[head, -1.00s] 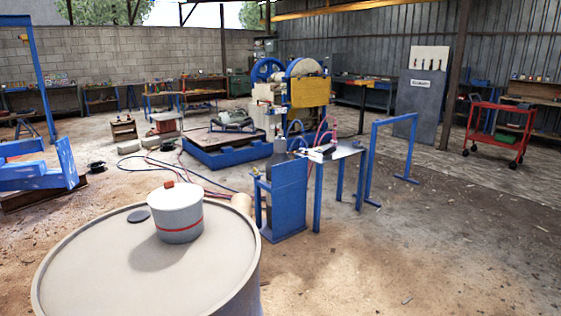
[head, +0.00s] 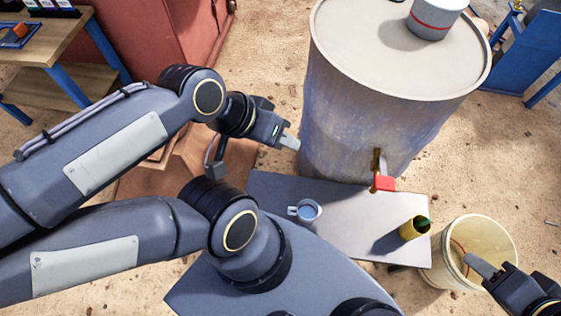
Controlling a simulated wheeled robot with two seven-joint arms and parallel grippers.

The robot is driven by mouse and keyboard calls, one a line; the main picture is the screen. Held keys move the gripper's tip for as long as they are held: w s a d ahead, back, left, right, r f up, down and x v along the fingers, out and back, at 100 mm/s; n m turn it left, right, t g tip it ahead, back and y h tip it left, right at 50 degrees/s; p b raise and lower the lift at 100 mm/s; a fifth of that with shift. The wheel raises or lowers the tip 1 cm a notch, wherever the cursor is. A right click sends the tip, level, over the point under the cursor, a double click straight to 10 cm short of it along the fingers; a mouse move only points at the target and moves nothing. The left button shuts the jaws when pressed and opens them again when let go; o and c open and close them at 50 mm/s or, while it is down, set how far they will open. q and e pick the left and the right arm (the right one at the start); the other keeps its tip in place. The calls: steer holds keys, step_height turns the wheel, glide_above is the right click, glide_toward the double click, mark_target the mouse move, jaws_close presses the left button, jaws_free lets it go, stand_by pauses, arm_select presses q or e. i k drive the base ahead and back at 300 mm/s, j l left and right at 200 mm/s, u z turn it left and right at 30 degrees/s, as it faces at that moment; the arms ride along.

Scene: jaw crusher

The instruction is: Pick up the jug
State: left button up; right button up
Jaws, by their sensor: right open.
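A small whitish vessel with a side handle and blue inside (head: 308,211), which I take for the jug, stands upright on a grey table (head: 345,225) in front of the large drum. My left gripper (head: 288,141) is above and left of it in the picture, apart from it, beside the drum's wall. Only one pale fingertip shows clearly, so its opening cannot be told. My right gripper (head: 482,265) is open at the lower right, with a pale finger seen over the cream bucket (head: 497,232), well away from the jug.
The drum (head: 345,115) has a tap with a red part (head: 384,183) over the table. A yellow cup with something green (head: 414,228) stands at the table's right. A wooden bench (head: 50,45) and red cabinet (head: 160,35) are upper left.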

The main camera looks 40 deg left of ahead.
mark_target(307, 209)
steer(key=k+j+u, duration=0.3)
steer(key=k+u, duration=0.15)
steer(key=j+z, duration=0.15)
steer(key=z, duration=0.25)
steer(key=j+z, duration=0.1)
steer(key=z, duration=0.3)
steer(key=k+j+z, duration=0.1)
steer(key=z, duration=0.25)
